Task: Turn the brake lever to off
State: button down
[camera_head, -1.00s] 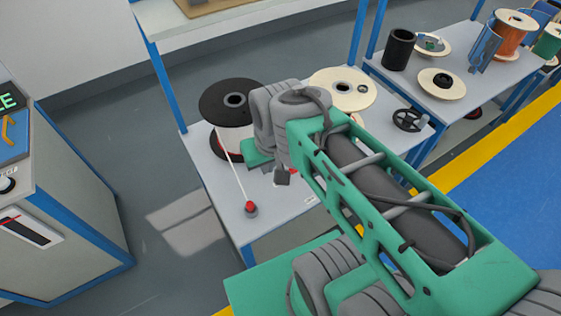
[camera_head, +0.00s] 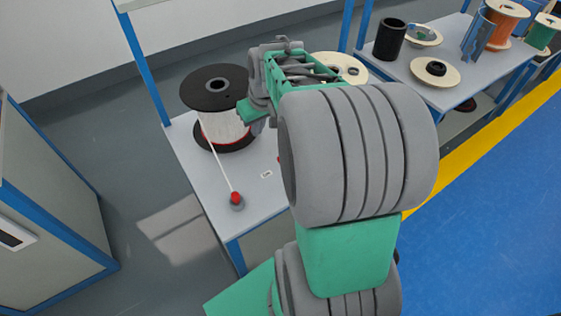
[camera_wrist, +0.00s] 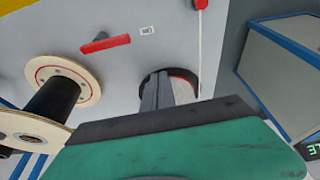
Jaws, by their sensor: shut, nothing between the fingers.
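A red lever (camera_wrist: 105,43) lies on the grey tabletop beside a small white label (camera_wrist: 147,30) in the wrist view. I take it as the brake lever; its label is too small to read. In the head view my arm hides nearly all of it, and only a speck of red (camera_head: 280,159) shows near the label (camera_head: 266,175). My gripper (camera_wrist: 163,80) is shut and empty. It is apart from the lever, to its lower right in the wrist view, in front of the black-flanged spool (camera_wrist: 193,82). In the head view my arm largely hides the gripper.
The black-flanged spool (camera_head: 215,88) stands on the table's left, with a white cable running to a red-topped grey post (camera_head: 236,200). A cream-flanged spool (camera_wrist: 60,75) is left of the gripper in the wrist view. A second table (camera_head: 462,60) carries several spools.

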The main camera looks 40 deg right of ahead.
jog(key=w+d+f+b, duration=0.1)
jog(key=w+d+f, duration=0.1)
jog(key=d+f, duration=0.55)
jog(key=x, duration=0.3)
jog(key=d+b+x, duration=0.1)
jog(key=x, duration=0.5)
jog(key=shift+d+b, duration=0.15)
jog(key=shift+b, duration=0.15)
jog(key=s, duration=0.2)
jog(key=shift+s+r, duration=0.25)
jog(key=shift+s, duration=0.7)
